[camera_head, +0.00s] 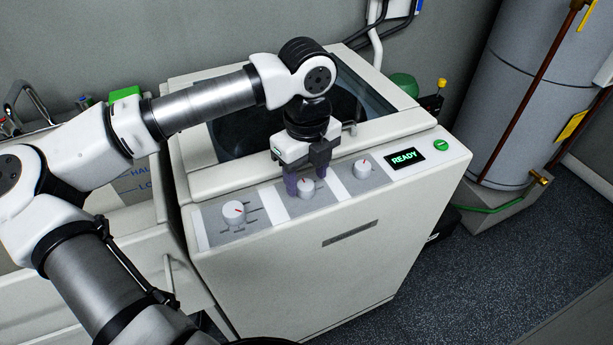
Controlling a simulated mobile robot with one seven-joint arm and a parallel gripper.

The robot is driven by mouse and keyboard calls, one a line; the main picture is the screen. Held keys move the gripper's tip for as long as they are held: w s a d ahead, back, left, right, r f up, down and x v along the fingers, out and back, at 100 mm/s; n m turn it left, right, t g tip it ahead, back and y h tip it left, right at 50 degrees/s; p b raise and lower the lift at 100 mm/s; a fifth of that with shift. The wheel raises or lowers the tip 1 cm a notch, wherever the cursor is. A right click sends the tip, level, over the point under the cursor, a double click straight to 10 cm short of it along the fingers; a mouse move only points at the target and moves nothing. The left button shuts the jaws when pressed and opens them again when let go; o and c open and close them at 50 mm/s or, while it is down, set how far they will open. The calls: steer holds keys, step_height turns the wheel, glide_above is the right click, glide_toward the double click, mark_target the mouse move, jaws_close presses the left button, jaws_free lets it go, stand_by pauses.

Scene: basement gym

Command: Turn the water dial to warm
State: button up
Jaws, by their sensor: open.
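A white top-loading washing machine (300,255) has a sloped front panel with three white dials with red pointer marks. The left dial (234,212) has dark label marks around it. The middle dial (306,188) and the right dial (362,168) sit further along the panel. The labels are too small to read, so I cannot tell which is the water dial or which mark is warm. My gripper (305,182) points down at the middle dial, open, with a finger on each side of it in this view. I cannot tell whether the fingers touch it.
The panel also has a display (405,159) reading READY and a green button (440,146). A white sink or tub (130,240) stands close on the left. A grey tank (540,85) with pipes stands at the right. The dark floor (480,260) in front right is clear.

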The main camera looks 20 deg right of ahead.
mark_target(306, 188)
steer(key=shift+f, duration=1.1)
steer(key=c, duration=1)
steer(key=shift+o, duration=0.2)
